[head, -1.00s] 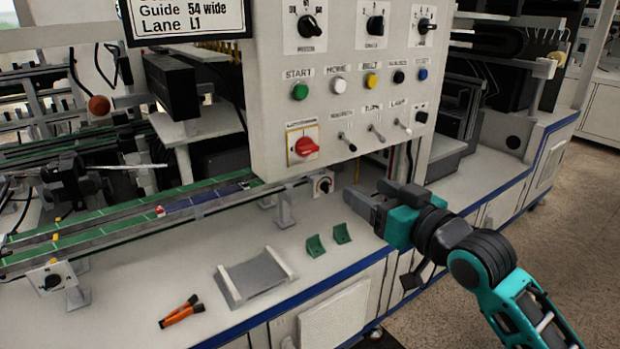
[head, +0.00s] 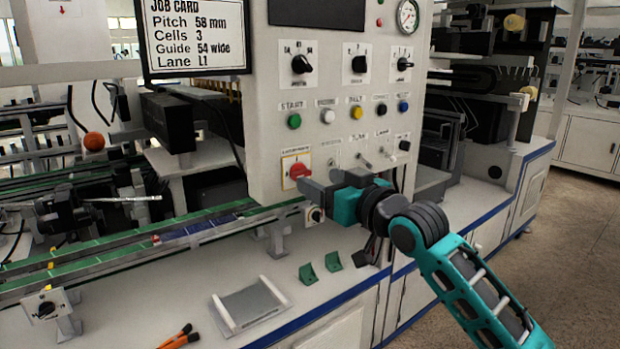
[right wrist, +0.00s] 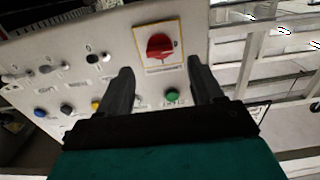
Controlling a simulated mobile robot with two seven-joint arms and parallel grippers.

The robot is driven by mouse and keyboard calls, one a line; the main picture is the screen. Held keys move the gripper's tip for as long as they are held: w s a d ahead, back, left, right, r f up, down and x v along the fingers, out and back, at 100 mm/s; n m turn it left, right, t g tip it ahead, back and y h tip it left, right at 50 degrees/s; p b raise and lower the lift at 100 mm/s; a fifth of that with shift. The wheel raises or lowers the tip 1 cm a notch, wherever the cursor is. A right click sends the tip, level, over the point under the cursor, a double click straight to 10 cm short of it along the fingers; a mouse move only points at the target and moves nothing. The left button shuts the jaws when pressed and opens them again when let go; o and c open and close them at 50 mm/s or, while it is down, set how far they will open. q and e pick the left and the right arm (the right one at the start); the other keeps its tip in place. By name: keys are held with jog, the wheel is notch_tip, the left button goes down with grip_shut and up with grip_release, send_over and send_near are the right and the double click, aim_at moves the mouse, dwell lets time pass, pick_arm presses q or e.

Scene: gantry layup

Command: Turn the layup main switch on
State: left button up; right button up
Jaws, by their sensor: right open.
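The main switch is a red rotary knob (head: 299,171) on a yellow and white plate at the lower left of the white control panel (head: 270,130). In the right wrist view the red knob (right wrist: 159,46) shows beyond the fingers, between their tips. My right gripper (head: 318,186) is open and empty, just in front of the panel, at the lower right of the knob in the head view. It also shows in the right wrist view (right wrist: 160,68). I cannot tell whether a fingertip touches the panel. My left gripper is not in view.
Several push buttons, such as the green start button (head: 294,121), and small toggles (head: 364,162) sit close to the knob. Below lie a grey tray (head: 250,304), two green brackets (head: 308,273) and orange-handled tools (head: 180,339). A green conveyor (head: 100,257) runs along the left.

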aim_at(305, 173)
jog(key=shift+x, duration=2.3)
jog(key=c, duration=1.1)
